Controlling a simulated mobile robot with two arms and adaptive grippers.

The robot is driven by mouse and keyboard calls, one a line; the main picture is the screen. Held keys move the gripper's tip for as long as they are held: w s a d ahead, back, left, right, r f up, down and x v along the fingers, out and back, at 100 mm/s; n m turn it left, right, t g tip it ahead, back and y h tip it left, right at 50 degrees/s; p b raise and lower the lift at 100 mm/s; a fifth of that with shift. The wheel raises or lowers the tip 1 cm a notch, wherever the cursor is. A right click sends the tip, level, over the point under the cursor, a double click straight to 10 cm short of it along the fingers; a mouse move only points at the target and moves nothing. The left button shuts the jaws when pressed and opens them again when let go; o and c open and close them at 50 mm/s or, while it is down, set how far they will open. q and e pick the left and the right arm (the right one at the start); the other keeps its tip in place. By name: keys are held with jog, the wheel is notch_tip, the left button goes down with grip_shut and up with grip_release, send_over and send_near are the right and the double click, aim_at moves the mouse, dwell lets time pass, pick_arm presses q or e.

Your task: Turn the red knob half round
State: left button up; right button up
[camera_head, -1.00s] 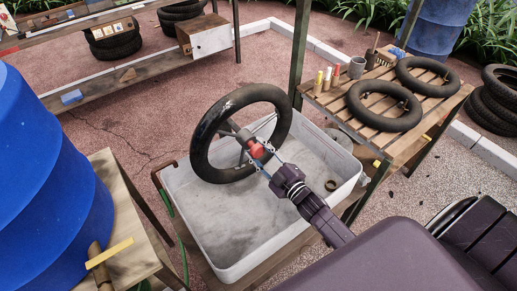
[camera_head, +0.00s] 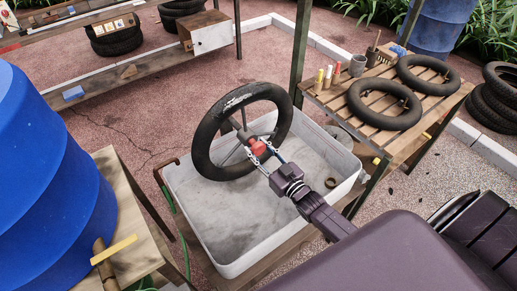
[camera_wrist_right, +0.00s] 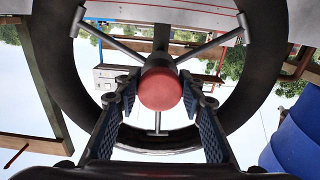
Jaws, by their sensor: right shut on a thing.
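The red knob (camera_head: 258,148) sits at the hub of a black spoked wheel (camera_head: 207,135), which stands tilted over the back of the white tub. My right gripper (camera_head: 262,152) has a finger on either side of the knob and is shut on it. In the right wrist view the round face of the knob (camera_wrist_right: 161,91) lies between the two blue-padded fingers (camera_wrist_right: 164,100), with the spokes and rim (camera_wrist_right: 62,60) behind it. My left gripper is not in view.
The white tub (camera_head: 235,268) below holds a small dark ring (camera_head: 331,182). A slatted table (camera_head: 405,140) with black tyres and small bottles stands at right. A blue barrel (camera_head: 45,190) stands at left beside a wooden stand (camera_head: 130,215). Open paving lies behind.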

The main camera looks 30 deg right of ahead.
aim_at(259, 144)
jog(key=shift+f+m, duration=0.1)
jog(key=shift+m, duration=0.2)
jog(key=o, duration=1.2)
jog(key=shift+c, duration=0.2)
notch_tip(259, 144, up, 10)
jog(key=shift+r, duration=0.1)
